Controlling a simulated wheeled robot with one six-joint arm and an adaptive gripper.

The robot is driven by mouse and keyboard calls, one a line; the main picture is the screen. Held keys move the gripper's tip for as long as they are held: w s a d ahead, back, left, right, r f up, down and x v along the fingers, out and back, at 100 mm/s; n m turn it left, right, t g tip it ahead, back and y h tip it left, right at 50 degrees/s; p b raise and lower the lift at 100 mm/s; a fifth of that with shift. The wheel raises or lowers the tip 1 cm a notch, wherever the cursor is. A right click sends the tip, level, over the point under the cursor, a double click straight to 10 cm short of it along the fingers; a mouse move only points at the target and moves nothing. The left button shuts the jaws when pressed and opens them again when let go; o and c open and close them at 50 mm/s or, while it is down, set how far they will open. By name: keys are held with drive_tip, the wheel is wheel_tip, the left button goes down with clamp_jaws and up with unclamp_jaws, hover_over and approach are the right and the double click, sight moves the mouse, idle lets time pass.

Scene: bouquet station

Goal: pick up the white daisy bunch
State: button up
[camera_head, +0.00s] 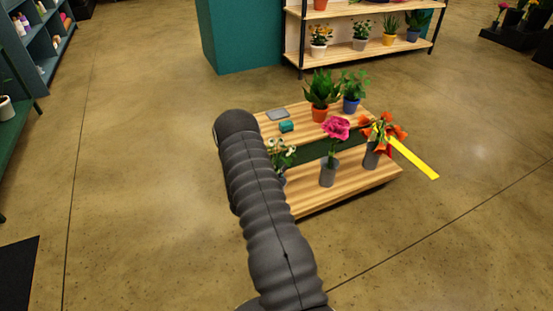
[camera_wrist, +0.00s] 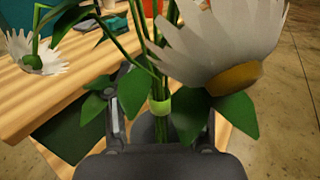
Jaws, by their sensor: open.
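The white daisy bunch (camera_head: 281,154) stands at the left end of the lower step of the wooden stand, partly hidden behind my arm in the head view. In the wrist view a large white daisy head (camera_wrist: 228,45) and green stems fill the middle, with a light green band (camera_wrist: 160,107) around the stems. My gripper (camera_wrist: 163,110) is open, with its fingers on either side of the stems near that band. Leaves cover parts of the fingers. Whether the fingers touch the stems cannot be told. The gripper is hidden in the head view.
Potted plants (camera_head: 320,90), a teal block (camera_head: 286,126) and a grey item (camera_head: 278,114) are on the upper step. Floor around the stand is clear.

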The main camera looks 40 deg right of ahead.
clamp_jaws()
